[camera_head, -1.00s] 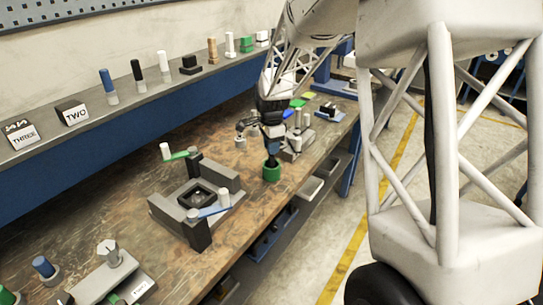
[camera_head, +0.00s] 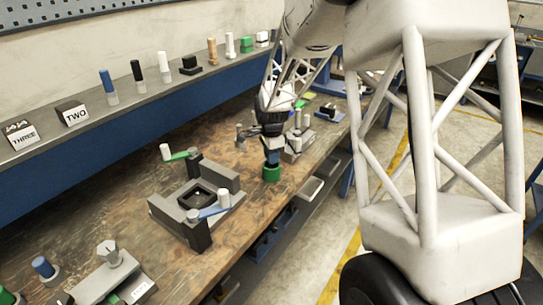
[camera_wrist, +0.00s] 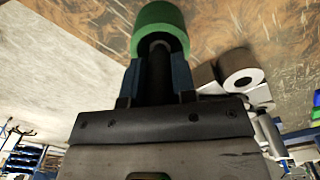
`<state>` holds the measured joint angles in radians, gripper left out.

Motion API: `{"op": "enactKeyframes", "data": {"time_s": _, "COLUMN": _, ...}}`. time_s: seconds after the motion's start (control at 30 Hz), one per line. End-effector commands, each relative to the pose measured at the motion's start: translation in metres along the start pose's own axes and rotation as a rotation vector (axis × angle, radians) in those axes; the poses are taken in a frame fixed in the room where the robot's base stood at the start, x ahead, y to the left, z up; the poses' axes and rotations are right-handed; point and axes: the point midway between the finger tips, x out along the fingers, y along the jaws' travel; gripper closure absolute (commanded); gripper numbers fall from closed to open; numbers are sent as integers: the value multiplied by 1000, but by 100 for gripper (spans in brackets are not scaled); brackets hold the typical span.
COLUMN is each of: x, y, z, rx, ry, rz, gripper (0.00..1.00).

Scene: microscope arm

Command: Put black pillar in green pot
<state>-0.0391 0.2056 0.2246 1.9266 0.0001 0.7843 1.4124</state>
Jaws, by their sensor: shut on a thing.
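The green pot (camera_head: 271,174) stands on the brown workbench and also shows at the top of the wrist view (camera_wrist: 160,14). My gripper (camera_head: 271,158) is directly above the pot, its blue fingers close to the rim. In the wrist view my gripper (camera_wrist: 156,82) is shut on the black pillar (camera_wrist: 159,72), with one finger on each side. The pillar's far end lies at the pot's dark opening and seems to be inside it; how deep, I cannot tell. In the head view the fingers mostly hide the pillar.
A grey fixture (camera_head: 197,207) with green and blue levers stands left of the pot. A grey block with upright pegs (camera_head: 297,140) is close behind right. A shelf with several coloured pegs (camera_head: 137,70) runs along the wall. Bare bench lies left of the pot.

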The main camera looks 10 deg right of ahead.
Motion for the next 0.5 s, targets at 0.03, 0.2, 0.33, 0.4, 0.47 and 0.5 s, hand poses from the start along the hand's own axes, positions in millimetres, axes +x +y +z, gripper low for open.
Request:
{"op": "enactKeyframes", "data": {"time_s": 0.03, "x": -1, "y": 0, "z": 0, "rx": 0, "ry": 0, "rz": -1, "gripper": 100}}
{"op": "enactKeyframes", "data": {"time_s": 0.2, "x": 0, "y": 0, "z": 0, "rx": 0, "ry": 0, "rz": 0, "gripper": 100}}
{"op": "enactKeyframes", "data": {"time_s": 0.33, "x": 3, "y": 0, "z": 0, "rx": 0, "ry": 0, "rz": 0, "gripper": 72}}
{"op": "enactKeyframes", "data": {"time_s": 0.4, "x": 3, "y": 0, "z": 0, "rx": 0, "ry": 0, "rz": 0, "gripper": 61}}
{"op": "enactKeyframes", "data": {"time_s": 0.47, "x": 3, "y": 0, "z": 0, "rx": 0, "ry": 0, "rz": 0, "gripper": 52}}
{"op": "enactKeyframes", "data": {"time_s": 0.5, "x": 3, "y": 0, "z": 0, "rx": 0, "ry": 0, "rz": 0, "gripper": 50}}
